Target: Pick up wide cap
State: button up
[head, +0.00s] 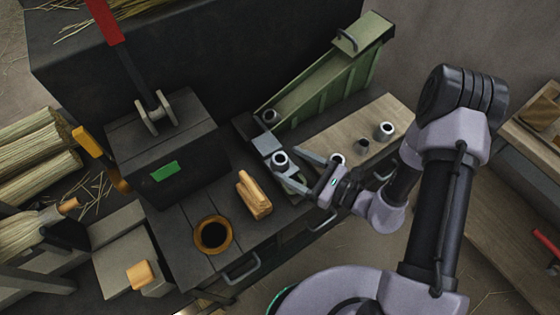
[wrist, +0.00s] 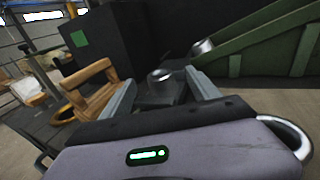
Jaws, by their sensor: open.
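A silver metal cap (head: 281,158) stands on a grey fixture at the foot of the green chute. It also shows in the wrist view (wrist: 160,76), upright between my two finger tips. My gripper (head: 288,169) is open, with a finger on either side of the cap. No finger clearly touches it. Another metal cap (head: 270,116) sits at the chute's lower end, beyond my gripper. I cannot tell by size which of these is the wide cap.
Several metal pieces, one of them a ring (head: 386,130), stand on the wooden board (head: 350,128) at right. A wooden block (head: 254,194) lies left of my gripper, by an orange-rimmed hole (head: 213,235). The green chute (head: 325,92) rises behind. A black press box (head: 163,147) stands at left.

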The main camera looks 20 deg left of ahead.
jog(key=x, duration=0.2)
jog(key=shift+w+a, duration=0.1)
jog(key=shift+a, duration=0.25)
jog(key=c, duration=1.5)
